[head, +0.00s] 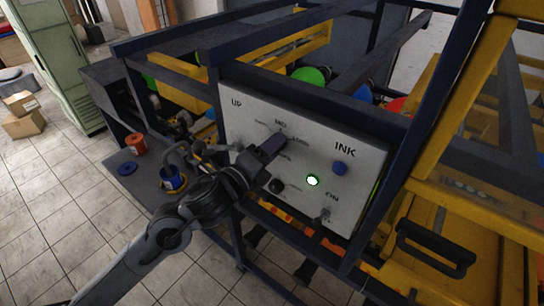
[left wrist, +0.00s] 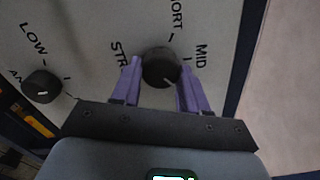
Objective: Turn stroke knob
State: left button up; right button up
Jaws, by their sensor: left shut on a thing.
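The stroke knob (left wrist: 161,69) is a round black knob on the light control panel, with lettering "STR", "ORT" and "MID" around it in the left wrist view. My left gripper (left wrist: 158,88) has its two purple fingers on either side of the knob, shut on it. In the head view my left gripper (head: 272,146) reaches the panel (head: 362,201) from the left and hides the knob. My right gripper is in neither view.
A second black knob (left wrist: 42,86) is marked "LOW". Blue and yellow frame bars surround the panel. A blue can (head: 172,181) stands on a shelf at left.

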pick_arm(q)
jog(key=shift+f+m+b, duration=0.1)
jog(key=shift+m+b, duration=0.45)
jog(key=shift+m, duration=0.05)
jog(key=o, duration=1.1)
jog(key=shift+c, duration=0.2)
jog(key=b+v, duration=0.1)
jog(key=v, duration=0.9)
jog(key=shift+s+a, duration=0.25)
jog(key=shift+s, duration=0.1)
